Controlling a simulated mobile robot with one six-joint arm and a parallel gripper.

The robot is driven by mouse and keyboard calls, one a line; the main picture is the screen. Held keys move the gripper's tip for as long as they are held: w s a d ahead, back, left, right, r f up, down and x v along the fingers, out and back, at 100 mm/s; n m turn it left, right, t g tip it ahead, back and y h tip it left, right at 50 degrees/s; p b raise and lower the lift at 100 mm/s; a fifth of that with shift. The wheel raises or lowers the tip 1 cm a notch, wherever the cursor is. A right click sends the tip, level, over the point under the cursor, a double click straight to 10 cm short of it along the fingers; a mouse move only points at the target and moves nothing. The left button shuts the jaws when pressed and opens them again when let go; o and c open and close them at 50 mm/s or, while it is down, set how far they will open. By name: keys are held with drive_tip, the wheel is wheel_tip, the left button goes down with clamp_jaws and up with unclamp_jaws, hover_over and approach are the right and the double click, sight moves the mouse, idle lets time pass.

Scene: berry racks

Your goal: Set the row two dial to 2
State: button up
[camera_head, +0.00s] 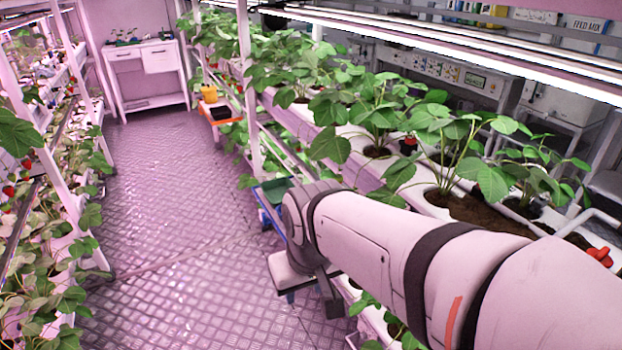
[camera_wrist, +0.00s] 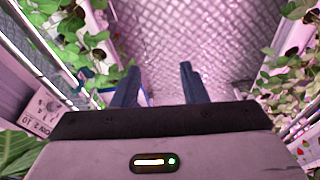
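My gripper (camera_wrist: 157,80) is open and empty in the wrist view. Its two dark blue fingers stand apart over the patterned floor. A white plate (camera_wrist: 42,112) at the left edge of the wrist view carries rotated print that seems to read "ROW 2" and "10". The plate lies to the left of my gripper and apart from it. I cannot make out the dial's pointer or its setting. In the head view my arm reaches forward along the right-hand rack, and its end hides part of that rack's lower side.
Plant racks line both sides of the aisle, with plants (camera_head: 370,110) on the right. The metal floor (camera_head: 180,200) between is clear. A red valve handle (camera_head: 600,257) is at right.

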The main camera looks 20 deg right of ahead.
drive_tip(key=shift+o, duration=0.7)
drive_tip(key=w+a+m+t+y+p, duration=0.1)
drive_tip(key=w+a+m+t+p, duration=0.1)
drive_tip(key=w, duration=1.2)
drive_tip(key=shift+w+a+m+t+p, duration=0.15)
drive_tip(key=shift+w+m+t+p, duration=0.2)
drive_tip(key=shift+t, duration=0.35)
drive_tip(key=w+d+f+m+t+h+p, duration=0.2)
drive_tip(key=w+d+f+m+h, duration=0.25)
drive_tip(key=w+d, duration=0.3)
drive_tip(key=w+d+f+m+t+h+p, duration=0.1)
drive_tip(key=w+d+f+m+h+p, duration=0.15)
drive_tip(key=w+d+m, duration=0.45)
drive_tip(key=s+d+f+m+g+h+p, duration=0.3)
drive_tip(key=s+d+f+g+h, duration=0.35)
drive_tip(key=s+d+h, duration=0.45)
drive_tip(key=w+d+h+p, duration=0.1)
drive_tip(key=w+d+p, duration=0.1)
drive_tip(key=d, duration=0.4)
drive_tip(key=shift+d+r+g, duration=0.15)
drive_tip(key=shift+d+g, duration=0.15)
drive_tip(key=shift+g, duration=0.15)
drive_tip(key=shift+c, duration=0.5)
